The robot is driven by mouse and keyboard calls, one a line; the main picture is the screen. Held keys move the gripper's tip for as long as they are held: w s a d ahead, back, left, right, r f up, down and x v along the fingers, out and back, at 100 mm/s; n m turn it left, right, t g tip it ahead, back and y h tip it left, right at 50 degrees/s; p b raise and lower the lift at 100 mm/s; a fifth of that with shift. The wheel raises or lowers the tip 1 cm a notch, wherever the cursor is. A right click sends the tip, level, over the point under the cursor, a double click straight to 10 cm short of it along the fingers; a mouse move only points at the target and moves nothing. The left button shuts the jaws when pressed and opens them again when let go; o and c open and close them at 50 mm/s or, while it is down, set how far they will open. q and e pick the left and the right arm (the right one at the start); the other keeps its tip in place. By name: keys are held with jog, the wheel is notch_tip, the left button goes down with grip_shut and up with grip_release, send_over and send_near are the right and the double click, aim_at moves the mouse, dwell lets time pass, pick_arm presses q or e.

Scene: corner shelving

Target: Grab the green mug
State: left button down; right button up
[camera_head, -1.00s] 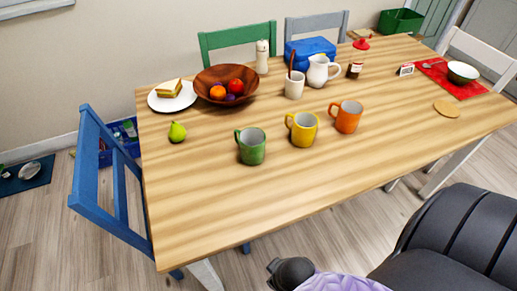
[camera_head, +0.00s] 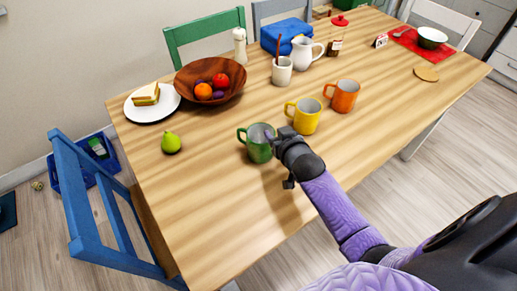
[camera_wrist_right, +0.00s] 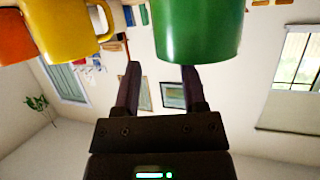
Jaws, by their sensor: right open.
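The green mug (camera_head: 258,150) stands upright on the wooden table, its handle on the left side in the head view. My right gripper (camera_head: 280,135) is just right of the mug, at its near-right side; a gap or contact cannot be told there. In the right wrist view the open fingers (camera_wrist_right: 160,72) point up toward the green mug (camera_wrist_right: 197,32), which sits beyond the tips and mostly in line with the right finger. Nothing is held. My left gripper is not in view.
A yellow mug (camera_head: 305,116) stands close behind and right of the gripper, with an orange mug (camera_head: 345,97) further right. A pear (camera_head: 171,143), a fruit bowl (camera_head: 186,83) and a sandwich plate (camera_head: 132,112) are to the left. The table's front left is clear.

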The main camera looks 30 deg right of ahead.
jog(key=shift+w+d+f+b, duration=0.1)
jog(key=shift+w+f+b, duration=0.2)
jog(key=shift+w+f, duration=0.5)
jog(key=shift+w, duration=0.45)
jog(key=shift+r, duration=0.15)
jog(key=shift+c, duration=0.6)
grip_shut()
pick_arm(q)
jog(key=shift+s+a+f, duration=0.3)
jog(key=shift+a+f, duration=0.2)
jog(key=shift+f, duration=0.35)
pick_arm(e)
jog(key=shift+s, duration=0.1)
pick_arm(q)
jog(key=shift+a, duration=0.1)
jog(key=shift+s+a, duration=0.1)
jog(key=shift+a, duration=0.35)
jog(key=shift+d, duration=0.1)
